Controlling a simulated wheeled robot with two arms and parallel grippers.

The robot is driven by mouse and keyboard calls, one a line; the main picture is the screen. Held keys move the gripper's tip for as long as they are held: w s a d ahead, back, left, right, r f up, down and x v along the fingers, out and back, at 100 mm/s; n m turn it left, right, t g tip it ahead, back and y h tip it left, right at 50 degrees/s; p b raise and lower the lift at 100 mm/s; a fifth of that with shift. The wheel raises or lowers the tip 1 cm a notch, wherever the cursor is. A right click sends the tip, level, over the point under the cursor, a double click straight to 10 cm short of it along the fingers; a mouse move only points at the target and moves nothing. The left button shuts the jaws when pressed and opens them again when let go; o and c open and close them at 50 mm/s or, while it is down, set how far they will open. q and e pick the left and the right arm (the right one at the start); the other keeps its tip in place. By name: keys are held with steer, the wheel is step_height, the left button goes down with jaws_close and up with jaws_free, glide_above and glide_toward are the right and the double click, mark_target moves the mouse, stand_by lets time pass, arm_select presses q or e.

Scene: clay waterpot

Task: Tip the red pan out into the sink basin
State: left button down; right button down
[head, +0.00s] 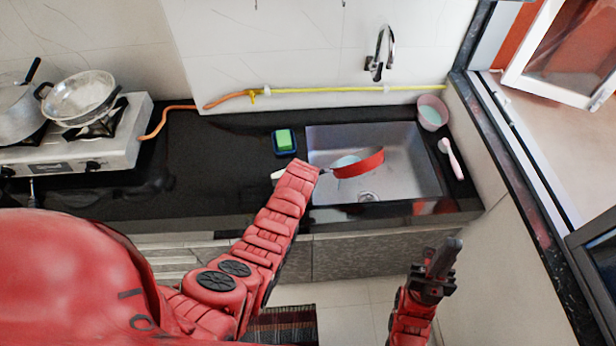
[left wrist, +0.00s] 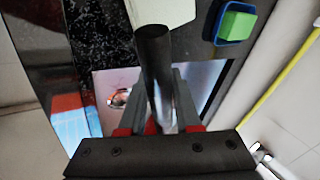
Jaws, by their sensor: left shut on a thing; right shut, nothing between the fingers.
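The red pan (head: 360,165) is in the head view, over the sink basin (head: 412,153), with its red side facing me and looking tilted. A pale teal patch (head: 345,161) shows just behind its upper left edge; I cannot tell whether it is in the pan or below it. My left gripper (left wrist: 160,112) is shut on the pan's dark handle (left wrist: 154,55). In the head view, my own arm hides most of that gripper. My right gripper (head: 442,258) is shut and empty, in front of the counter and away from the pan.
A green sponge in a blue holder (head: 284,142) sits left of the basin. The faucet (head: 379,55) stands behind it. A pink bowl (head: 432,112) and a pale brush (head: 451,158) are at the right. A stove (head: 90,140) with pots is far left. The counter between is clear.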

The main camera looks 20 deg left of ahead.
arm_select(q)
steer(key=shift+r, duration=0.1)
stand_by(0.4)
steer(key=shift+w+a+r+g, duration=0.15)
steer(key=shift+w+g, duration=0.1)
steer(key=shift+g, duration=0.05)
steer(key=shift+w+h, duration=0.1)
steer(key=shift+h, duration=0.4)
steer(key=shift+a, duration=0.15)
steer(key=shift+w+a+g+h+b, duration=0.15)
steer(key=shift+g+h+b, duration=0.15)
steer(key=shift+g+b, duration=0.3)
steer(key=shift+w+r+b, duration=0.15)
steer(key=shift+r+b, duration=0.05)
steer(key=shift+b, duration=0.2)
steer(key=shift+a, duration=0.1)
stand_by(0.5)
